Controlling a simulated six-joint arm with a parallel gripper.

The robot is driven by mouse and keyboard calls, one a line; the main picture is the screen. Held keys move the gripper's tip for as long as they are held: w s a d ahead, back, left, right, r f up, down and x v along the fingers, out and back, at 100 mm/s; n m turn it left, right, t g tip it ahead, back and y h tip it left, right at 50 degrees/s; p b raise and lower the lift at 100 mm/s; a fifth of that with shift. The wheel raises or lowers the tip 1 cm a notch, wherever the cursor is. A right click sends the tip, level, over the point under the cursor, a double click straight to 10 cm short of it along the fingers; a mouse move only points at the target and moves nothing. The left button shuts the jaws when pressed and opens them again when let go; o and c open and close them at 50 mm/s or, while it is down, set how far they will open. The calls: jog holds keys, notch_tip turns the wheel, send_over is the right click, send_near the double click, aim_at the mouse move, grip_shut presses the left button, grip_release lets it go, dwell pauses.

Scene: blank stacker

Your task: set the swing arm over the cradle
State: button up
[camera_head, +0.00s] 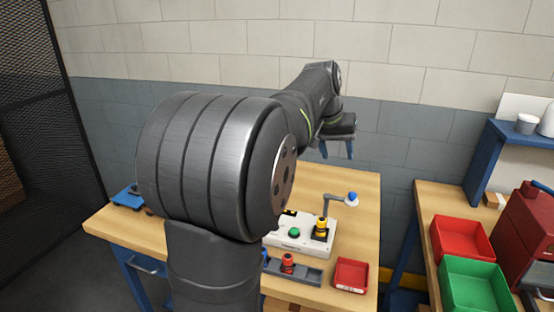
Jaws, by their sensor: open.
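The swing arm (338,197) is a thin grey bar on a post. It ends in a blue and white knob (352,197) that points to the right, over the wooden tabletop. Its post stands at the back of a white box (299,242) with a green button and a yellow and black part. I cannot tell which part is the cradle; my own arm hides the left of the box. My gripper (337,151) is open and empty, with blue fingers pointing down. It is above and behind the swing arm, apart from it.
In front of the white box lie a grey rail (310,275) with a red-topped part (287,262) and a small red tray (351,275). A blue item (128,197) sits at the table's left end. A side bench holds a red bin (461,239) and a green bin (472,284).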

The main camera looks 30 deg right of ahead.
jog(key=d+f+t, duration=0.1)
jog(key=f, duration=0.2)
jog(key=w+d+f+t+h, duration=0.1)
jog(key=f, duration=0.2)
jog(key=w+d+f+t+h, duration=0.1)
jog(key=f, duration=0.2)
jog(key=shift+w+f, duration=0.1)
jog(key=shift+c, duration=0.3)
jog(key=m+t+h, duration=0.1)
jog(key=t+h, duration=0.5)
jog(key=h, duration=0.2)
send_near(352, 195)
jog(key=x, duration=1.1)
jog(key=shift+w+d+f, duration=0.1)
jog(key=shift+f, duration=0.05)
jog(key=shift+c, duration=0.2)
grip_shut()
